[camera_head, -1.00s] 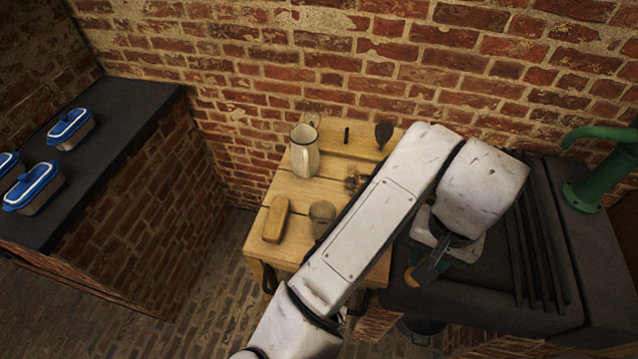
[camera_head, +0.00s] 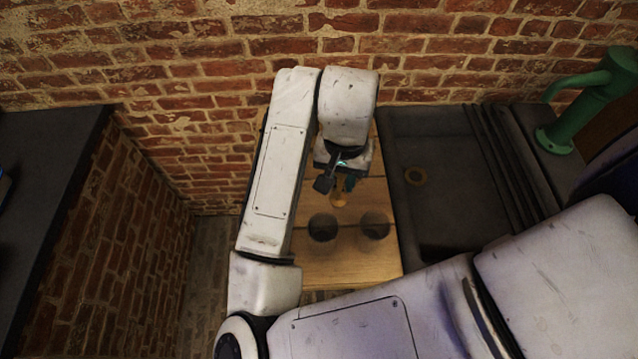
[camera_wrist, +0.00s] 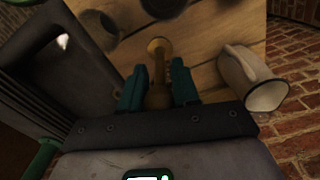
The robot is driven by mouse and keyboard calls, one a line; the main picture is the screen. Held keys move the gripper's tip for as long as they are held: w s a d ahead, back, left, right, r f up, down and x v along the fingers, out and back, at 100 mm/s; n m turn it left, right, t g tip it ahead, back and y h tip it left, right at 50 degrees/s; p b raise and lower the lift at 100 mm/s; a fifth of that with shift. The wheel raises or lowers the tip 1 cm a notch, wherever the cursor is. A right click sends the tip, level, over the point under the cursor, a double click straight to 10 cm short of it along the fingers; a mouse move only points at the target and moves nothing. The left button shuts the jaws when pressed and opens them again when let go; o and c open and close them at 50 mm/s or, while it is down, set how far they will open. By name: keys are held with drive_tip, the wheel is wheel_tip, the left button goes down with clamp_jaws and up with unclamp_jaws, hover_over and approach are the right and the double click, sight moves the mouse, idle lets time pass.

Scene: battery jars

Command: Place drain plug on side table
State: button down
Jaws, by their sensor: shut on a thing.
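The drain plug is a small brass piece with a round end. In the head view the plug (camera_head: 339,200) shows just below my gripper (camera_head: 337,186). In the wrist view the plug (camera_wrist: 158,48) sits between the teal fingers of my gripper (camera_wrist: 158,84), which is shut on it. The gripper is over the wooden side table (camera_head: 345,268), which also shows in the wrist view (camera_wrist: 205,50). I cannot tell whether the plug touches the tabletop. My arm hides the table's left and back parts in the head view.
Two dark round vessels (camera_head: 322,228) (camera_head: 375,226) stand on the table near the plug. A cream pitcher (camera_wrist: 250,78) stands on the table in the wrist view.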

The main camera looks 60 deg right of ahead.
drive_tip(key=shift+w+d+f, duration=0.25)
drive_tip(key=shift+w+f, duration=0.6)
drive_tip(key=shift+f, duration=0.65)
drive_tip(key=shift+w+d+f, duration=0.2)
drive_tip(key=shift+w+f, duration=0.65)
drive_tip(key=shift+f, duration=0.7)
drive_tip(key=shift+w+d+f, duration=0.25)
drive_tip(key=shift+w+f, duration=0.6)
drive_tip(key=shift+f, duration=0.65)
drive_tip(key=shift+f, duration=0.1)
drive_tip(key=c, duration=0.8)
unclamp_jaws()
wheel_tip(320, 180, up, 12)
drive_tip(key=shift+r, duration=0.1)
